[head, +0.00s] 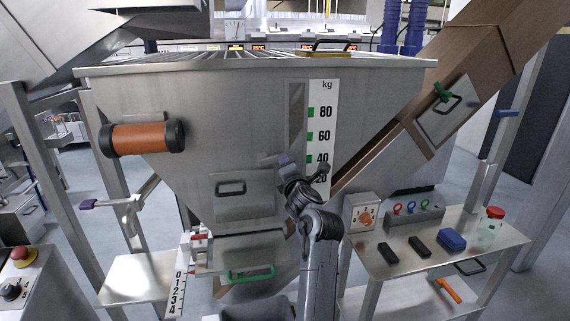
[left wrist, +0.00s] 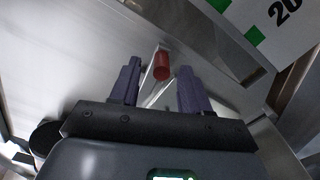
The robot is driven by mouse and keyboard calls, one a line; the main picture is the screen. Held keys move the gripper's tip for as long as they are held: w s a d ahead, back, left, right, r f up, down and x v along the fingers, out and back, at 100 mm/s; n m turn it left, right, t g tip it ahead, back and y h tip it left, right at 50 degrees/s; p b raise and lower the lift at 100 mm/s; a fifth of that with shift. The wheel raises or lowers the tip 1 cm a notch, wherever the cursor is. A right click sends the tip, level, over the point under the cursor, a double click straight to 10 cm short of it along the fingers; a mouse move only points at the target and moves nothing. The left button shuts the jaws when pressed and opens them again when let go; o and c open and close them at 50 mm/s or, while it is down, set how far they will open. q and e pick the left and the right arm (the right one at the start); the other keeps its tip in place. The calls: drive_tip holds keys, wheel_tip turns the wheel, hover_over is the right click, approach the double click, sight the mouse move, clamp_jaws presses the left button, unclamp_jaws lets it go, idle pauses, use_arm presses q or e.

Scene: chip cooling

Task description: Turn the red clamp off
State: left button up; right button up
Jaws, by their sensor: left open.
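The red clamp (left wrist: 161,70) shows in the left wrist view as a small red grip on a pale metal lever against the steel hopper wall. My left gripper (left wrist: 159,66) is open, with its two dark purple fingers on either side of the red grip. A gap shows between each finger and the grip. In the head view my left gripper (head: 281,161) is at the hopper front, just left of the kg scale. The red clamp cannot be made out there, behind the gripper and arm. My right gripper is in neither view.
The steel hopper (head: 220,110) fills the middle. The kg scale (head: 322,125) is close right of my gripper. A hatch (head: 243,205) with a dark handle and a green handle (head: 251,274) sit below.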

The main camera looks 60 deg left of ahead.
use_arm(q)
drive_tip(key=v, duration=0.8)
drive_tip(key=shift+d+f, duration=0.1)
drive_tip(key=d+f+m+t+h, duration=0.7)
drive_tip(key=d+f+m+h, duration=0.5)
drive_tip(key=d+f+m, duration=1.1)
drive_tip(key=s+d+f+m+g+h, duration=0.25)
drive_tip(key=s+d+f+m, duration=0.2)
drive_tip(key=s, duration=0.35)
drive_tip(key=s+d+f+m+g+h+p, duration=0.1)
drive_tip(key=s+d+f+m+g, duration=0.4)
drive_tip(key=s, duration=0.3)
drive_tip(key=s+d+f+m+g+h, duration=0.2)
drive_tip(key=s+d+f+m, duration=0.15)
drive_tip(key=s+m, duration=0.4)
wheel_tip(320, 180, up, 37)
drive_tip(key=n+p, duration=0.1)
drive_tip(key=p, duration=3.7)
drive_tip(key=shift+w+a+r, duration=0.2)
drive_tip(key=shift+w+a, duration=0.15)
drive_tip(key=shift+a, duration=0.15)
